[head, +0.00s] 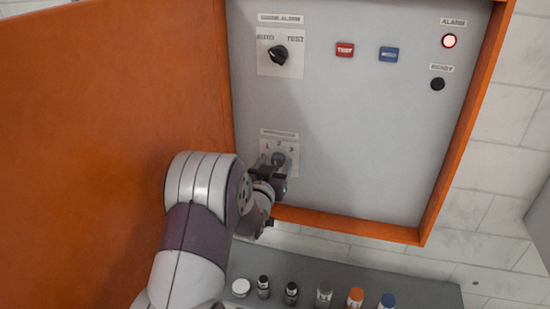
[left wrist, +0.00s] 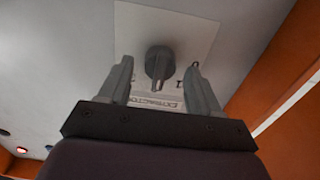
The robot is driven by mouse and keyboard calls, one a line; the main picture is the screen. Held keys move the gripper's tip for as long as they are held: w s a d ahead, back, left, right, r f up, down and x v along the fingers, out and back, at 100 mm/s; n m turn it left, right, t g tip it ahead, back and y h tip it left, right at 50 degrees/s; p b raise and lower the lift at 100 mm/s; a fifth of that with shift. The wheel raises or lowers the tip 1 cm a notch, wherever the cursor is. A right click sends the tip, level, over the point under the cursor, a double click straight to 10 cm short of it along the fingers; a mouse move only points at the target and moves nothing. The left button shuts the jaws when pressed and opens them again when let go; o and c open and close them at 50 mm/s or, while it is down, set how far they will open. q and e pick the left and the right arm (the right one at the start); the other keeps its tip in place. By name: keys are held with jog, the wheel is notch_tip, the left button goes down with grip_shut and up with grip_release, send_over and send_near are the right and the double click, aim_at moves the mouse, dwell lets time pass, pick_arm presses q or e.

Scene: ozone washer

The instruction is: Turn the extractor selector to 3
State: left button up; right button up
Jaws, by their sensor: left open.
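The extractor selector (head: 279,159) is a grey knob on a pale plate marked 1, 2 and 3, low on the grey panel. Its lower part is partly hidden by my gripper in the head view. In the left wrist view the selector (left wrist: 159,62) shows between the two fingertips, with a gap on each side; whether the tips reach its depth I cannot tell. My left gripper (head: 273,172) is open, just below and in front of the knob. It also shows in the left wrist view (left wrist: 160,68). My right gripper is not in view.
The panel sits in an orange cabinet frame (head: 350,227) with an open orange door (head: 110,100) at left. Above are a black AUTO/TEST knob (head: 278,54), red (head: 345,50) and blue (head: 389,54) buttons, and a lit alarm lamp (head: 449,41). Several bottles stand on a ledge (head: 425,293) below.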

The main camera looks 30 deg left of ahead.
pick_arm(q)
jog(key=shift+w, duration=0.25)
jog(key=c, duration=1)
jog(key=shift+f+m+b, duration=0.25)
jog(key=shift+m+b, duration=0.15)
jog(key=shift+b, duration=0.45)
jog(key=m+b, duration=0.6)
jog(key=b, duration=0.4)
jog(key=shift+d+f+m, duration=0.1)
jog(key=shift+m, duration=0.2)
jog(key=shift+r+m+b, duration=0.2)
jog(key=shift+m+b, duration=0.7)
jog(key=shift+b, duration=0.25)
